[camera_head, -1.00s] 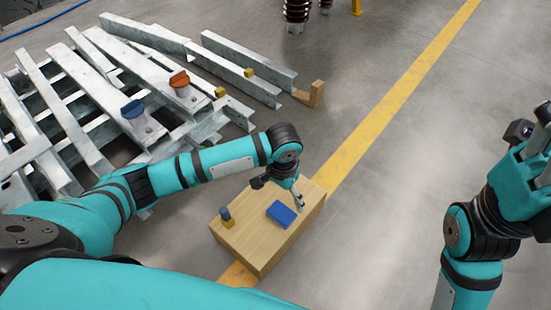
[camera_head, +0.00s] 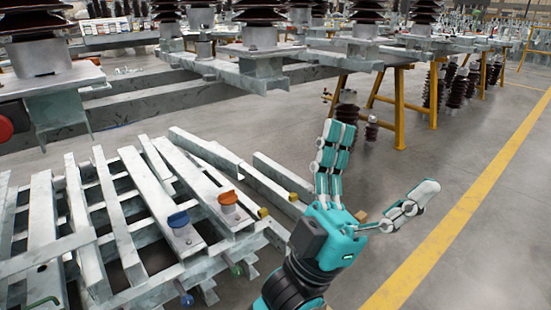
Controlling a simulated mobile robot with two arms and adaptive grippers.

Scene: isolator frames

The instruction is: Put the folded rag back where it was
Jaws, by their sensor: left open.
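My left gripper (camera_head: 380,160) is raised in the middle of the view, with its fingers pointing up and its thumb spread out to the right. It is open, and nothing shows between the fingers and thumb. The folded rag is not in view now, and neither is the wooden box. My right gripper is out of view.
Insulators on steel frames (camera_head: 262,67) and yellow trestles (camera_head: 399,105) stand behind. Open floor with a yellow line (camera_head: 455,230) lies right.

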